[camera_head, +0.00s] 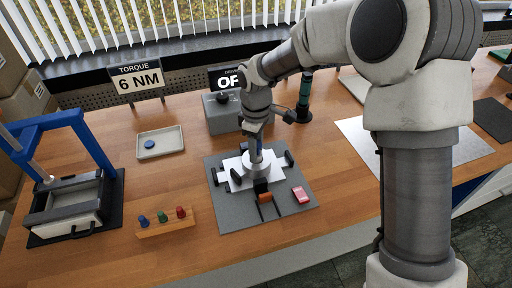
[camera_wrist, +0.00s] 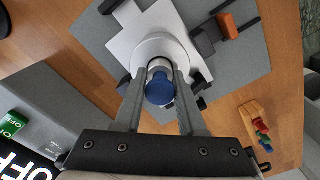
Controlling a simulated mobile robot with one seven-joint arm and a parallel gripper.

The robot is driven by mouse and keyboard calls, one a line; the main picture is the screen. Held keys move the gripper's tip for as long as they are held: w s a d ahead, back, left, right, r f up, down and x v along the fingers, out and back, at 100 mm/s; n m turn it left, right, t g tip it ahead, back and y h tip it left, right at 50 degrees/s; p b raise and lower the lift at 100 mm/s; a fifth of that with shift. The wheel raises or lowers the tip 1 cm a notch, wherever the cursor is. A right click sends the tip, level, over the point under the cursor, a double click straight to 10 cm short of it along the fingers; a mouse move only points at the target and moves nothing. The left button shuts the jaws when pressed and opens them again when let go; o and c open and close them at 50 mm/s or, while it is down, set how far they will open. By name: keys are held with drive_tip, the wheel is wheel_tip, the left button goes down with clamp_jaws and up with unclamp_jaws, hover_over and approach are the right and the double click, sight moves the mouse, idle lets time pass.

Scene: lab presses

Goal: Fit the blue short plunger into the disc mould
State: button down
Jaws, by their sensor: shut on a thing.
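A wooden rack (camera_head: 166,228) holds blue, green and red knobbed pieces. A shallow tray (camera_head: 172,139) holds a blue disc. Dark clamps, an orange block (camera_head: 264,197) and a pink block (camera_head: 300,195) surround the mould. A blue-framed press (camera_head: 75,120) stands left; a grey box (camera_head: 222,117) is behind.

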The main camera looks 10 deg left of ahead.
drive_tip(key=shift+f, duration=0.45)
drive_tip(key=shift+c, duration=2.1)
unclamp_jaws()
drive_tip(key=shift+r, duration=0.1)
wheel_tip(320, 180, up, 17)
drive_tip(key=p, duration=0.1)
drive_tip(key=shift+r, duration=0.15)
